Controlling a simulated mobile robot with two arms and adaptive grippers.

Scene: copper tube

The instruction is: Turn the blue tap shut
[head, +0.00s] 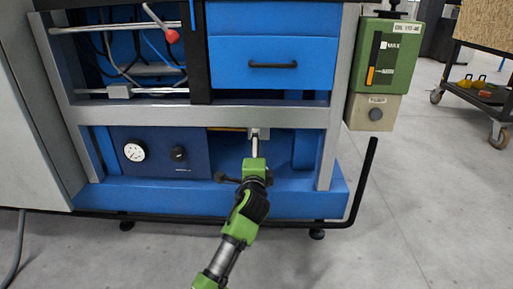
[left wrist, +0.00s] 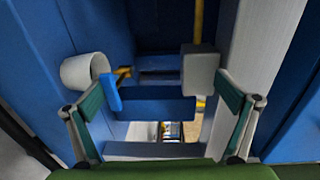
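The blue tap (left wrist: 112,92) shows in the left wrist view as a small bright blue lever on a brass-coloured fitting (left wrist: 124,72). It is left of centre, near the left finger and beyond it. I cannot tell whether they touch. My left gripper (left wrist: 163,108) is open, with its fingers wide apart at either side and nothing gripped between them. In the head view my left gripper (head: 255,145) reaches into the lower bay of the blue bench. The tap cannot be made out there. My right gripper is not in view.
A white cylinder (left wrist: 84,72) sits beside the tap, and a grey block (left wrist: 198,68) near the right finger. A grey upright (head: 332,135) bounds the bay on the right. A gauge panel (head: 160,153) is on the left. A black rail (head: 362,185) runs along the bench's foot.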

